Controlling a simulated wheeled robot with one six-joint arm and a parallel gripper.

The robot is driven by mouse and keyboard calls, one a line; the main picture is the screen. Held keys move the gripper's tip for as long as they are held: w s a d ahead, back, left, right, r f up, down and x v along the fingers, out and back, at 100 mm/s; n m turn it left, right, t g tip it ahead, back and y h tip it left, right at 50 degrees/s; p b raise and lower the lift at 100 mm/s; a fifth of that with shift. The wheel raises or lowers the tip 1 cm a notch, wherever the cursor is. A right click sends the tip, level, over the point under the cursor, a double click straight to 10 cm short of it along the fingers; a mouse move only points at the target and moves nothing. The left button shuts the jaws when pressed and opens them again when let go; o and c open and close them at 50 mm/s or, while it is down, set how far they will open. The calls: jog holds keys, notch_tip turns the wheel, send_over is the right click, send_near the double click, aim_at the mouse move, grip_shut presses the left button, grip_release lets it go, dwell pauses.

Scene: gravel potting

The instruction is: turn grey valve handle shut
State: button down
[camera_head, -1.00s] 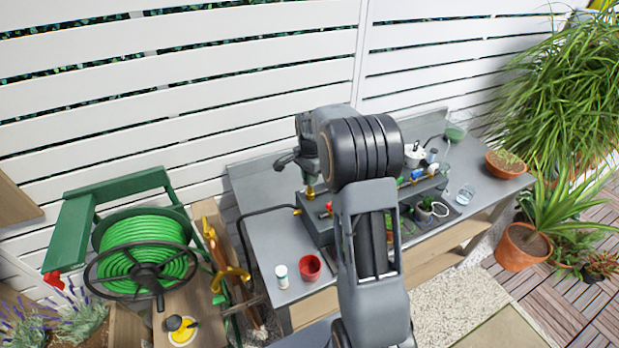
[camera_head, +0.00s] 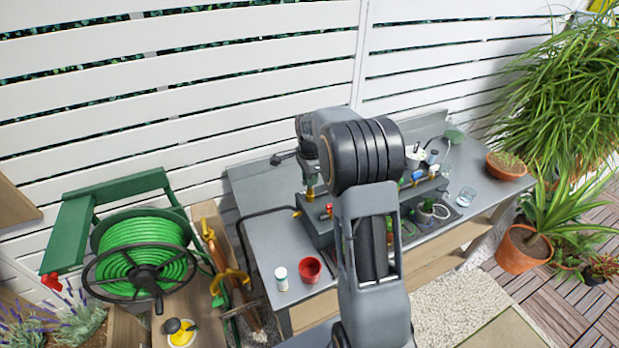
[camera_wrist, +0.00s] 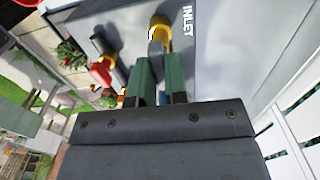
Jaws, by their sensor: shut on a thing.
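My gripper (camera_wrist: 158,62) points at the brass inlet fitting (camera_wrist: 160,26) on the grey panel in the wrist view. Its two green fingers are closed around the grey valve handle beside that fitting. In the head view my wrist hangs above the brass fitting (camera_head: 310,192) at the left end of the grey box (camera_head: 318,230). The fingertips are hard to make out there.
A red-handled valve (camera_wrist: 100,73) sits close beside the fingers. A red cup (camera_head: 310,268) and a white bottle (camera_head: 281,278) stand at the bench's front left. A black hose (camera_head: 243,225) bends along the bench's left side.

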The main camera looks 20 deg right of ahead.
jog(key=c, duration=1.1)
grip_release()
jog(key=shift+c, duration=0.2)
notch_tip(320, 180, up, 14)
jog(key=b, duration=0.1)
jog(key=s+a+f+n+t, duration=0.2)
jog(key=s+a+n, duration=0.3)
jog(key=s+n, duration=0.4)
jog(key=s+a+f+n+t, duration=0.2)
jog(key=s+a+n, duration=0.4)
jog(key=s+n, duration=0.3)
jog(key=shift+s+f, duration=0.2)
jog(key=shift+s, duration=2.15)
